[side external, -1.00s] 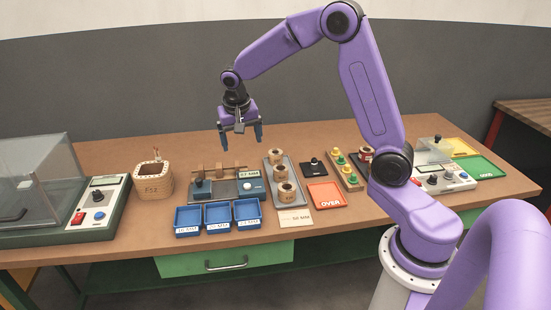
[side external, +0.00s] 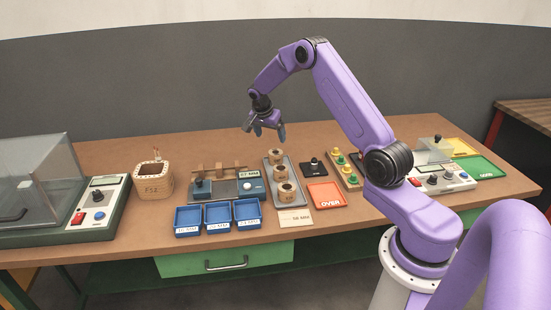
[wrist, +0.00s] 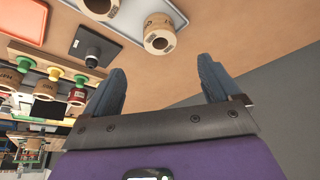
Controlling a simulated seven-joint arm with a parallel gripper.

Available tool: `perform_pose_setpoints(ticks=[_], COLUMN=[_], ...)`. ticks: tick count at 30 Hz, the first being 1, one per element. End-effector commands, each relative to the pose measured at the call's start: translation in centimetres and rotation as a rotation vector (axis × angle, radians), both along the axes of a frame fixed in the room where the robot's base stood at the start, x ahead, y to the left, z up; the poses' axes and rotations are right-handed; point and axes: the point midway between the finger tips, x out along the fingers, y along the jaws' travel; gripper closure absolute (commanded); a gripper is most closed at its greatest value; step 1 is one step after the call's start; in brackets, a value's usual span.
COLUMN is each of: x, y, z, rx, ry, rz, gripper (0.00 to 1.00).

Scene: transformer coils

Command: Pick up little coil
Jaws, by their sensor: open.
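Several small tan coils with dark centres stand in a row on a long grey tray: a front coil (side external: 287,192), a middle coil (side external: 280,171) and a rear coil (side external: 276,155). My gripper (side external: 265,135) is open and empty, above and slightly behind the rear coil, apart from it. In the wrist view the two blue-grey fingers (wrist: 165,85) are spread wide. One coil (wrist: 159,38) on the edge of the tray (wrist: 188,14) shows just beyond them, and another coil (wrist: 101,8) is cut off by the top edge.
Three blue bins (side external: 218,216) stand at the front left, with a gauge fixture (side external: 222,184) behind them. A red OVER tray (side external: 327,196), a black knobbed block (side external: 313,167) and a rack with green and yellow knobs (side external: 345,170) are to the right. The table behind the coil tray is clear.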

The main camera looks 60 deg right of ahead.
Motion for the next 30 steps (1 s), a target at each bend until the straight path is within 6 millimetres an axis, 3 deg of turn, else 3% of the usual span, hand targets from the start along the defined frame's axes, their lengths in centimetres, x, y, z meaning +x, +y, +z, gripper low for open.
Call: perform_pose_setpoints(ticks=[9,17,25,30], x=[0.3,0.4,0.6,0.7], y=[-2.0,-2.7,-4.1,-4.5], z=[-5.0,-6.5,-9.7,-10.7], rx=[0.0,0.0,0.001,0.0], ry=[0.002,0.0,0.001,-0.001], rz=[0.001,0.001,0.001,0.001], gripper=[0.1,0.1,0.1,0.1])
